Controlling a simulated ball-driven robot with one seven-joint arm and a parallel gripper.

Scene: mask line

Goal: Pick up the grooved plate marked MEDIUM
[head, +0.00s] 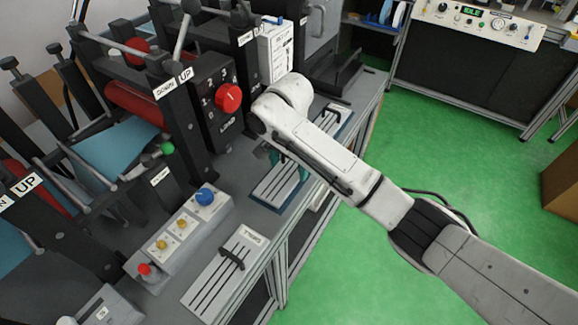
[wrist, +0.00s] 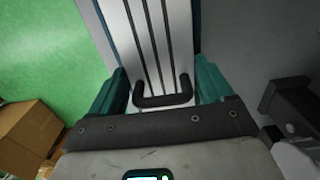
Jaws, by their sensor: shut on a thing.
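A grooved plate (head: 272,187) with long dark slots lies in the middle of the row on the bench, on a blue base. It also shows in the wrist view (wrist: 140,40), with its dark bar handle (wrist: 163,100). My gripper (head: 277,158) is at this plate, its teal fingers on either side of the plate's handle end and shut on it (wrist: 163,85). Its marking is hidden, so I cannot tell whether it reads MEDIUM. A second grooved plate (head: 222,275) lies nearer, its label too small to read surely. A third (head: 333,118) lies farther, partly behind my arm.
A control box with buttons (head: 180,235) stands left of the plates. A black box with a red knob (head: 215,110) and roller machines (head: 130,100) stand behind it. Green floor (head: 430,150) is open to the right. Cardboard boxes (wrist: 28,130) show in the wrist view.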

